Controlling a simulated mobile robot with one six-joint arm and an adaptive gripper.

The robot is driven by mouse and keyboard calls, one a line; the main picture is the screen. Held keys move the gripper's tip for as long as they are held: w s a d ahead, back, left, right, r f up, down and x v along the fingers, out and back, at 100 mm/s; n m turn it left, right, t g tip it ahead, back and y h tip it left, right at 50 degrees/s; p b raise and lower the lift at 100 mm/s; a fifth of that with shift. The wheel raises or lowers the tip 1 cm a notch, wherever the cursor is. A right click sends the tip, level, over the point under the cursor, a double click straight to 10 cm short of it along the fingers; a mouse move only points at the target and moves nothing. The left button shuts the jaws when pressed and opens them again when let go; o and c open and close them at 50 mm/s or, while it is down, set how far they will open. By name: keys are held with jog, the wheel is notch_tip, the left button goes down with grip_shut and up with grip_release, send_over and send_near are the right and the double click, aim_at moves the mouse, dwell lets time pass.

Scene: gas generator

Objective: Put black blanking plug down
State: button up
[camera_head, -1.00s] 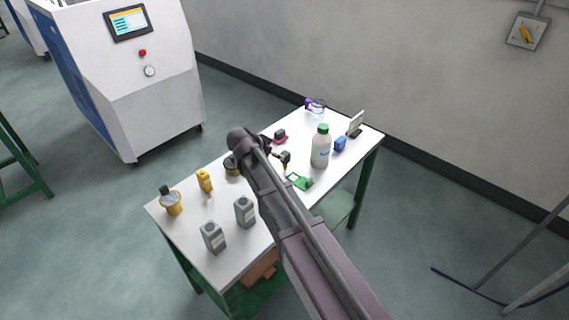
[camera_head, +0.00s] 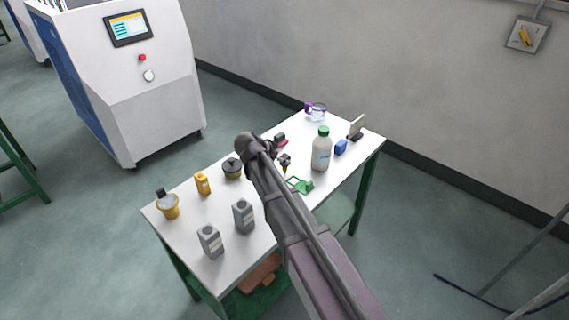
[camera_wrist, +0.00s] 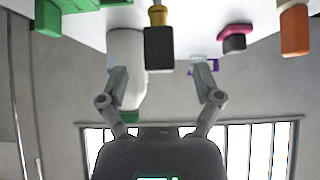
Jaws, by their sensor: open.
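A small black block-shaped piece with a yellow part, which looks like the black blanking plug (camera_wrist: 159,48), is seen between and beyond my fingertips in the wrist view, which is upside down. In the head view it stands at mid-table (camera_head: 285,160), right of my arm's end. My gripper (camera_wrist: 163,75) is open, with a finger on each side and nothing held between them. In the head view my arm hides part of the table and the fingers are hard to make out.
Free surface lies at the front left.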

jog(key=shift+b+x, duration=1.4)
jog(key=shift+x, duration=0.8)
grip_shut()
